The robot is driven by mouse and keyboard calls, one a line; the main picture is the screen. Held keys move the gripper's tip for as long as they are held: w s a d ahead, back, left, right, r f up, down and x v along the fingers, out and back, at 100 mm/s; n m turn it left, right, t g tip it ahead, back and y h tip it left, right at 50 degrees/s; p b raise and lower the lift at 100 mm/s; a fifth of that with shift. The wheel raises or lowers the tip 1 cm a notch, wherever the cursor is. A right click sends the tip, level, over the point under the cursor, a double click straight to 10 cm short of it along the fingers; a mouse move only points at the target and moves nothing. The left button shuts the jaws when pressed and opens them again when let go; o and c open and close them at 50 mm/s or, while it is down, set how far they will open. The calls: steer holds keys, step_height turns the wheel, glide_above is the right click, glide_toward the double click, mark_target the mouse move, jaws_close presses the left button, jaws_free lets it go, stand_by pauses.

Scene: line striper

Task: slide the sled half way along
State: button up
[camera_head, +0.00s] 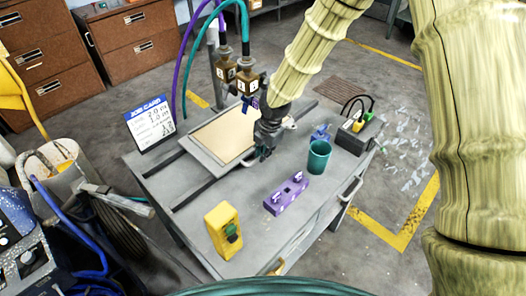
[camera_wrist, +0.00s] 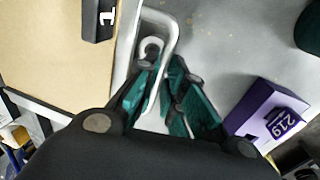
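The sled (camera_head: 197,152) is a flat light-grey tray carrying a tan sheet (camera_head: 225,133). It sits across two dark rails (camera_head: 200,192) on the grey bench. In the wrist view the sled's edge (camera_wrist: 122,62) runs beside a pale looped handle (camera_wrist: 177,32). My gripper (camera_head: 264,153) is at the sled's right side. In the wrist view its teal fingers (camera_wrist: 164,62) are drawn together with the handle's bar between their tips, and look shut on it. In the head view my gripper hides the handle. Two brass-coloured striping heads (camera_head: 237,76) with purple and green hoses stand over the far end.
A job card (camera_head: 151,123) stands at the bench's left. A teal cup (camera_head: 319,157), a purple block (camera_head: 286,194) and a yellow box (camera_head: 222,230) stand on the right and near side. A dark box with cables (camera_head: 355,135) is at the right edge. The rails' near ends are clear.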

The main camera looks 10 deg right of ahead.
steer(key=o, duration=0.3)
steer(key=shift+o, duration=0.2)
step_height(320, 180, up, 12)
steer(key=s+d, duration=0.1)
steer(key=shift+s+d, duration=0.2)
steer(key=shift+s, duration=0.15)
steer(key=shift+f, duration=0.1)
stand_by(0.3)
